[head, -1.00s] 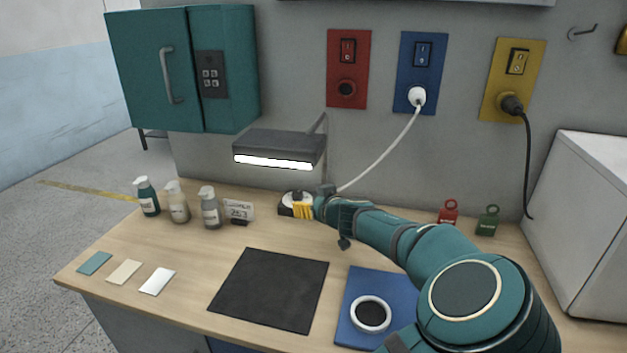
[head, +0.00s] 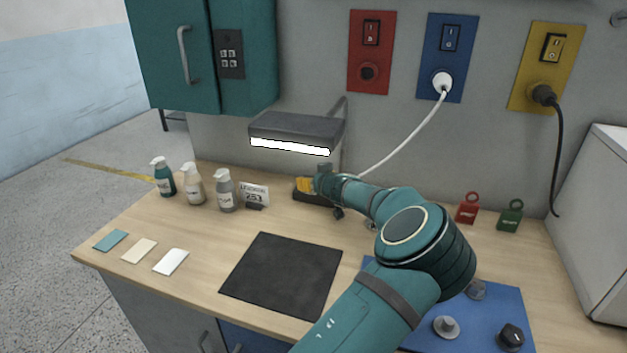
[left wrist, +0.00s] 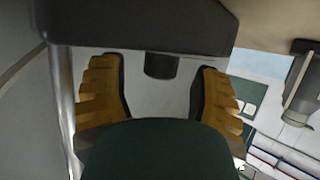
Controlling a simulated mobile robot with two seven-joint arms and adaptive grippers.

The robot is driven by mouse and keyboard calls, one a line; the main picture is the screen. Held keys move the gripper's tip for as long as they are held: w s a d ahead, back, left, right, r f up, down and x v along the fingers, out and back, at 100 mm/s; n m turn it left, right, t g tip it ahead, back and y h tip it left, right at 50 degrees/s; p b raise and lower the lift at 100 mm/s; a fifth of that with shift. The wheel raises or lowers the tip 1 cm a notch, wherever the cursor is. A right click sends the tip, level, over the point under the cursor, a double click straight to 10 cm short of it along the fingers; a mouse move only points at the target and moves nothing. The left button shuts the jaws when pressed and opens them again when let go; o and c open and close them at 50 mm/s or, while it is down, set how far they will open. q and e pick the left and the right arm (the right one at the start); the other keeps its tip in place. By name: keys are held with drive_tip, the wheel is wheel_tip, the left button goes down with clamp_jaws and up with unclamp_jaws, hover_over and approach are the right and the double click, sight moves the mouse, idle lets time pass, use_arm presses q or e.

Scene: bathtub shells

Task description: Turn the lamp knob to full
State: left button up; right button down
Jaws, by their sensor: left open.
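The desk lamp (head: 297,128) stands at the back of the workbench by the wall, with a dark hood and a bright white light strip. Its dark base (head: 312,198) is partly hidden by my left gripper (head: 306,185), whose yellow fingers are at the base. In the left wrist view the fingers of my left gripper (left wrist: 160,98) are spread apart. A short dark cylinder, which looks like the knob (left wrist: 161,67), shows in the gap between them, below a dark block. Whether a finger touches it cannot be told. My right gripper is not in view.
Three pump bottles (head: 194,185) and a small numbered sign (head: 255,194) stand left of the lamp. A black mat (head: 282,274) lies in front. A blue mat (head: 500,305) with loose knobs is at right. A white cord (head: 410,140) hangs behind my arm.

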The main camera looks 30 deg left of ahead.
use_arm(q)
drive_tip(key=shift+w+a+f, duration=0.25)
drive_tip(key=shift+w+a, duration=0.15)
drive_tip(key=shift+a, duration=0.15)
clamp_jaws()
drive_tip(key=shift+s+m+t+h, duration=0.1)
drive_tip(key=shift+m+t+h, duration=0.3)
drive_tip(key=shift+m+t, duration=0.1)
drive_tip(key=shift+a+r+m+t+h, duration=0.1)
drive_tip(key=shift+r+m+t+h, duration=0.05)
drive_tip(key=shift+m+t+h, duration=1.7)
drive_tip(key=shift+m+h+p, duration=0.3)
drive_tip(key=shift+m+h, duration=0.55)
drive_tip(key=shift+m, duration=0.3)
drive_tip(key=shift+m+t+h, duration=0.25)
drive_tip(key=shift+m+h, duration=0.05)
drive_tip(key=shift+h, duration=0.2)
